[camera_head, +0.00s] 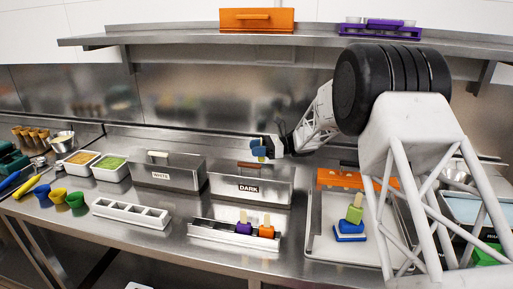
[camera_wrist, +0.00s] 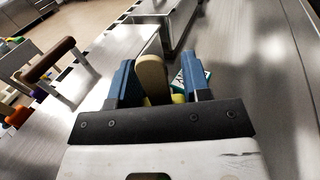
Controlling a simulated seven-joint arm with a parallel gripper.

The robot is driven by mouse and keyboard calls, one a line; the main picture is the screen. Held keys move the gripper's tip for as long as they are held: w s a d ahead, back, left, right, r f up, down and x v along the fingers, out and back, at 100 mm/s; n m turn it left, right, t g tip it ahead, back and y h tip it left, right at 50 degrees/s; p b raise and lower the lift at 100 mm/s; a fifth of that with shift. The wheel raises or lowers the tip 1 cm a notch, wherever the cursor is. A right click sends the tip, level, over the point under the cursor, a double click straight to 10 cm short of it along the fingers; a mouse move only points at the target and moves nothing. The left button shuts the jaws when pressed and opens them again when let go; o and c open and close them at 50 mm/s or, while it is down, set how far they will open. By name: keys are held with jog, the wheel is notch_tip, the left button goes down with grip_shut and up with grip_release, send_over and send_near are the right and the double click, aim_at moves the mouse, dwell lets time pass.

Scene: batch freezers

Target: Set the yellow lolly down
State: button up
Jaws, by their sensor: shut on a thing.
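My gripper (camera_head: 259,149), with blue fingers, is shut on the yellow lolly and holds it in the air above the back edge of the DARK container. In the wrist view, my gripper (camera_wrist: 152,88) has the lolly's tan stick (camera_wrist: 151,76) between its fingers. A little of the yellow lolly (camera_wrist: 178,98) shows low between them; the rest is hidden by the gripper. A metal rack (camera_head: 212,232) at the front holds a purple lolly (camera_head: 243,227) and an orange lolly (camera_head: 267,231), sticks up. A green lolly (camera_head: 354,213) stands on a blue base on the tray (camera_head: 318,245) at right.
The DARK container (camera_head: 270,186) and the WHITE container (camera_head: 180,176) stand mid-counter. A white slotted block (camera_head: 130,213) lies at front left. Yellow, green and blue cups (camera_head: 58,196) and topping bins (camera_head: 110,166) are further left. A steel shelf (camera_head: 185,38) runs above.

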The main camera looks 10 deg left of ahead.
jog(key=shift+f, duration=3.05)
jog(key=shift+f, duration=0.6)
jog(key=o, duration=1)
jog(key=shift+d, duration=0.1)
jog(key=shift+v, duration=3.85)
jog(key=shift+w, duration=0.1)
